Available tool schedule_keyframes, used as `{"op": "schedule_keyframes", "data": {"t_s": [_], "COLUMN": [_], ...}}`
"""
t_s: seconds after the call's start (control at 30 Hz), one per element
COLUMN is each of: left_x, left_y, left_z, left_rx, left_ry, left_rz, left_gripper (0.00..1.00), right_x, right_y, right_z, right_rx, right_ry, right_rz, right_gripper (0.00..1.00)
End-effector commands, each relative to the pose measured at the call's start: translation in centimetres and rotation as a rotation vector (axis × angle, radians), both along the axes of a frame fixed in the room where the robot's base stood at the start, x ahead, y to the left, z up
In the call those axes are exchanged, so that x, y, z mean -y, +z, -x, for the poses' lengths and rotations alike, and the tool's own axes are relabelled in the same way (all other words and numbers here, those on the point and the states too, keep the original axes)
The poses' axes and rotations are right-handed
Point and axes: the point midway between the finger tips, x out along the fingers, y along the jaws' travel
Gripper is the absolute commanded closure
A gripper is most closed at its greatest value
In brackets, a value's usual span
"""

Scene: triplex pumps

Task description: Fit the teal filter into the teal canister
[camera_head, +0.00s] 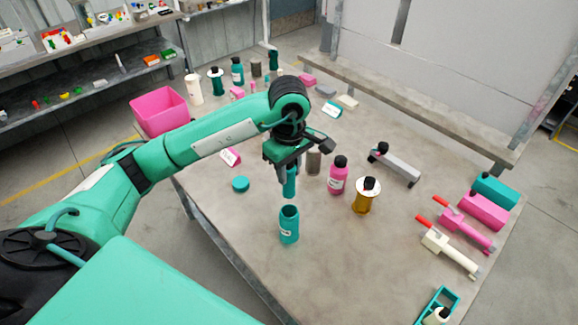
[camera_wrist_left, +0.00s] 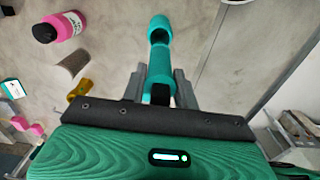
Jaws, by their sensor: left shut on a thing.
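My left gripper (camera_head: 289,170) points down and is shut on the teal filter (camera_head: 290,184), a small upright cylinder. In the left wrist view the filter (camera_wrist_left: 160,63) sits between the two grey fingers of the gripper (camera_wrist_left: 160,76). The teal canister (camera_head: 289,228) stands upright on the table just below the filter, its dark mouth open and a white label on its side. The canister also shows in the left wrist view (camera_wrist_left: 160,24), beyond the filter's end. The filter appears above the mouth; I cannot tell the exact gap. My right gripper is out of view.
A teal lid (camera_head: 240,184) lies left of the canister. A pink bottle (camera_head: 338,176), an amber bottle (camera_head: 366,197) and a grey cylinder (camera_head: 314,162) stand to the right. A pink bin (camera_head: 160,112) is at the back left.

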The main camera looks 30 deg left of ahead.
Motion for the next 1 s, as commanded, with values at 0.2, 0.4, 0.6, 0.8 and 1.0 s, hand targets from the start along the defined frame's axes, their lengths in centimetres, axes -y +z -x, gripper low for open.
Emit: {"op": "schedule_keyframes", "data": {"t_s": [0.2, 0.4, 0.6, 0.8, 1.0], "left_x": [0.0, 0.1, 0.0, 0.0, 0.0], "left_y": [-2.9, -5.4, -7.8, -10.0, -11.6], "left_z": [0.0, 0.0, 0.0, 0.0, 0.0], "left_rx": [-0.001, -0.002, -0.001, 0.0, 0.0], "left_ry": [-0.002, -0.002, -0.002, -0.003, -0.003], "left_rz": [0.001, 0.002, 0.001, 0.001, 0.001], "left_gripper": [0.92, 0.92, 0.92, 0.92, 0.92], "right_x": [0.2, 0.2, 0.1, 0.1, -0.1], "right_y": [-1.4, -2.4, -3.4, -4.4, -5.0], "right_z": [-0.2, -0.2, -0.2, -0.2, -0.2], "right_rx": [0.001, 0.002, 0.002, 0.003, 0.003], "right_ry": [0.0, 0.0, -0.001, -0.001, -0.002], "right_rz": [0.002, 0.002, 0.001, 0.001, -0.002], "right_gripper": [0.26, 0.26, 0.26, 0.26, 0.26]}}
